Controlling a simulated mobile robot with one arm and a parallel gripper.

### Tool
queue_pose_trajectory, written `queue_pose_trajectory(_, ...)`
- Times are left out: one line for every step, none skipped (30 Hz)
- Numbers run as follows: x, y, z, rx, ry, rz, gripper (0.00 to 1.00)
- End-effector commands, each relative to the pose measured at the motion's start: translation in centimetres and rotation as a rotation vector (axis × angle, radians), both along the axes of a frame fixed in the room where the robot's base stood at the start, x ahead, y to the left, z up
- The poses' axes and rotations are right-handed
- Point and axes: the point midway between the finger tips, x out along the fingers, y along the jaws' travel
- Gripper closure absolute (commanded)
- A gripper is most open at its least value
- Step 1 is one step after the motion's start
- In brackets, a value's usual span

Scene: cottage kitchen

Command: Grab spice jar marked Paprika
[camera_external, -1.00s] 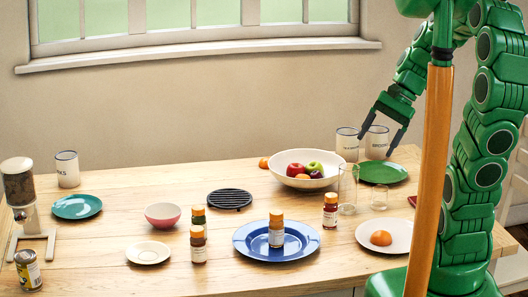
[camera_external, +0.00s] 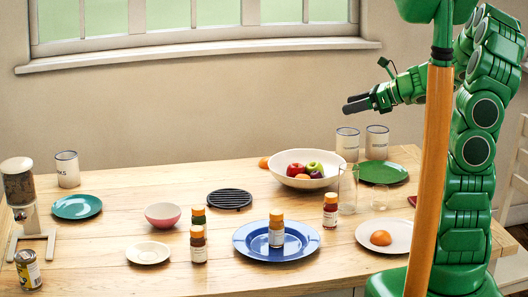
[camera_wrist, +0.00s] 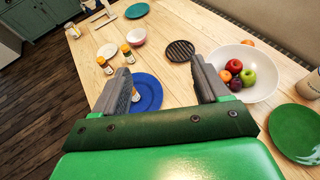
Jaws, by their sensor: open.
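Several orange-capped spice jars with white labels stand upright on the table. A dark red jar (camera_external: 330,212) stands right of the blue plate. Another jar (camera_external: 276,230) stands on the plate. Two more, a front jar (camera_external: 198,246) and a back jar (camera_external: 199,219), stand left of it. The labels are too small to read, so I cannot tell which is Paprika. My gripper (camera_external: 351,104) is open and empty, high above the back of the table, pointing left. In the wrist view my gripper (camera_wrist: 198,76) partly hides the plate jar (camera_wrist: 135,95); the dark red jar is hidden.
The blue plate (camera_external: 247,243), fruit bowl (camera_external: 283,176), clear glass (camera_external: 347,190) and white plate (camera_external: 370,246) surround the jars. A pink bowl (camera_external: 163,216), small saucer (camera_external: 142,257) and black trivet (camera_external: 229,198) lie left.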

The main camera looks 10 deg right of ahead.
Motion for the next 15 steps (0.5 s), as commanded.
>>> queue_pose_trajectory(-0.2, 0.2, -0.9, 0.0, 0.002, 0.007, 0.26)
queue_pose_trajectory(-0.2, 0.2, -1.4, -0.001, 0.001, 0.009, 0.26)
queue_pose_trajectory(-0.3, 0.2, -2.0, 0.0, 0.001, 0.009, 0.26)
queue_pose_trajectory(-0.3, 0.2, -2.4, -0.001, 0.0, 0.01, 0.26)
queue_pose_trajectory(-0.3, 0.2, -2.8, -0.001, 0.0, 0.01, 0.26)
queue_pose_trajectory(-0.2, 0.2, -3.5, -0.001, 0.0, 0.009, 0.26)
queue_pose_trajectory(-0.2, 0.2, -3.9, -0.001, 0.0, 0.008, 0.26)
queue_pose_trajectory(-0.2, 0.2, -4.5, -0.002, 0.0, 0.008, 0.26)
queue_pose_trajectory(-0.2, 0.1, -5.1, -0.004, 0.0, 0.008, 0.26)
queue_pose_trajectory(-0.2, 0.2, -5.6, -0.003, 0.001, 0.008, 0.26)
queue_pose_trajectory(-0.2, 0.2, -6.0, -0.004, -0.001, 0.01, 0.26)
queue_pose_trajectory(-0.2, 0.2, -6.9, -0.002, 0.0, 0.01, 0.26)
queue_pose_trajectory(-0.2, 0.2, -7.4, 0.0, -0.001, 0.011, 0.26)
queue_pose_trajectory(-0.3, 0.3, -8.0, 0.0, -0.001, 0.011, 0.26)
queue_pose_trajectory(-0.3, 0.3, -8.9, -0.002, 0.001, 0.012, 0.26)
